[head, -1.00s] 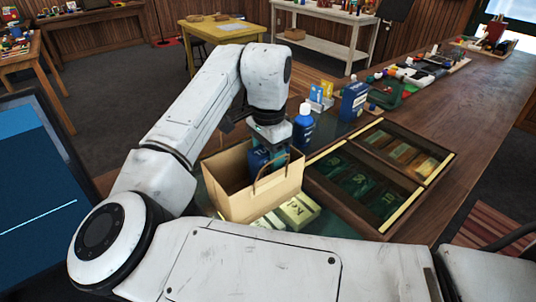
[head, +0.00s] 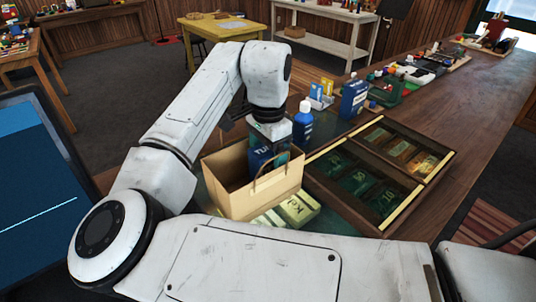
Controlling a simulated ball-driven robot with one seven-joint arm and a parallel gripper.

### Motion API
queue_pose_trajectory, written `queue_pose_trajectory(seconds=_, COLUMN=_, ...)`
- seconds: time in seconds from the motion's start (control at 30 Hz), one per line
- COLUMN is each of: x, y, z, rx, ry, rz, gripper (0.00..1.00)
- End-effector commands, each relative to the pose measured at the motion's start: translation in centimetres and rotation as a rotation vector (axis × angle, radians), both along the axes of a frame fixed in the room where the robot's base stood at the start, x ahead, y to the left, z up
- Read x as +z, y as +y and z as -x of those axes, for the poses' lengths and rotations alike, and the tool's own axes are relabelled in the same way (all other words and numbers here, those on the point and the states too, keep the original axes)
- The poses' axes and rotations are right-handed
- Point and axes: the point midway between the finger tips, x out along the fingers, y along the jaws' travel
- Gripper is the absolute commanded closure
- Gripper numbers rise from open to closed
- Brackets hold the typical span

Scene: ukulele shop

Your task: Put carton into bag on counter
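A tan paper bag (head: 235,203) with a handle stands open and upright on the counter. A dark blue carton (head: 259,158) with pale lettering is upright at the bag's right side, its lower part hidden by the bag's front wall. My gripper (head: 272,146) points straight down over the bag's right half and appears shut on the carton. The fingertips are mostly hidden, and I cannot see whether the carton touches the bag's floor.
A wooden display case (head: 330,213) lies right of the bag.

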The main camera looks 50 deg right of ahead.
Motion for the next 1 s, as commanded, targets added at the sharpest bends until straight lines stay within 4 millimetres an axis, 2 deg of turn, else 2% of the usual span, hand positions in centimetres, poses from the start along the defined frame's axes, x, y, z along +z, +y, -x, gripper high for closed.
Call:
queue_pose_trajectory(seconds=0.27, x=0.5, y=0.0, z=0.0, rx=0.000, ry=-0.001, rz=0.000, gripper=0.18)
queue_pose_trajectory(seconds=0.37, x=1.7, y=0.0, z=-0.1, rx=0.000, ry=-0.003, rz=0.001, gripper=0.18)
queue_pose_trajectory(seconds=0.73, x=8.6, y=0.0, z=0.0, rx=-0.001, ry=-0.002, rz=0.000, gripper=0.18)
queue_pose_trajectory(seconds=0.9, x=10.3, y=0.0, z=0.0, rx=-0.001, ry=-0.001, rz=-0.001, gripper=0.18)
queue_pose_trajectory(seconds=1.0, x=10.7, y=0.0, z=0.0, rx=0.000, ry=0.001, rz=0.000, gripper=0.18)
